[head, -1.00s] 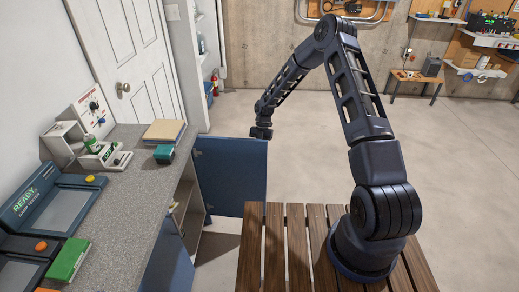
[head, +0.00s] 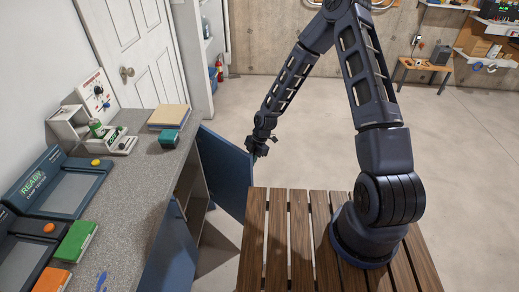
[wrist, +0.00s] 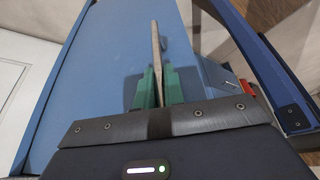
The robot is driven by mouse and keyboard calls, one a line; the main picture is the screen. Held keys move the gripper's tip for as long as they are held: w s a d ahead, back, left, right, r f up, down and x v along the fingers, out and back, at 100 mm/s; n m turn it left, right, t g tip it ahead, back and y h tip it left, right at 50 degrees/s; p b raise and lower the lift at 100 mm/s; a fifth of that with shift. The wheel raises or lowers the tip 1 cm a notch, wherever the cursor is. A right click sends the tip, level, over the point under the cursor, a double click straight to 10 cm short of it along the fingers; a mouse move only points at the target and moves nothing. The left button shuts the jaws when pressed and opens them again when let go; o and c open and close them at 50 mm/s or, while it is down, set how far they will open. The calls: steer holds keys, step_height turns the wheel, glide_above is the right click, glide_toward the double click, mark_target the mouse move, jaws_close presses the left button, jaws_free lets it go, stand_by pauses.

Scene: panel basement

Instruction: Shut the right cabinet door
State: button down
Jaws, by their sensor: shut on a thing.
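The right cabinet door (head: 226,172) is a blue panel at the far end of the cabinet, under the grey counter. It stands partly open, hinged at its far edge, its free edge angled out toward the slatted wooden surface. My gripper (head: 258,147) is at the door's outer side near its free edge; its fingertips are hidden there. In the wrist view, the green fingers of my gripper (wrist: 157,88) are shut on a thin pale bar handle (wrist: 155,42) in front of the blue door face (wrist: 105,65). The cabinet's dark opening (head: 190,190) shows between the doors.
The slatted wooden surface (head: 283,225) lies close to the right door's free edge. The counter (head: 140,190) carries testers and boxes. Floor beyond the door is clear.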

steer(key=s+a, duration=0.8)
steer(key=a, duration=0.2)
steer(key=s+a, duration=0.8)
steer(key=a, duration=0.3)
steer(key=shift+s+a, duration=0.25)
steer(key=shift+s, duration=0.05)
steer(key=c, duration=1.6)
jaws_free()
steer(key=shift+o, duration=0.5)
steer(key=shift+w, duration=0.1)
steer(key=shift+w, duration=0.1)
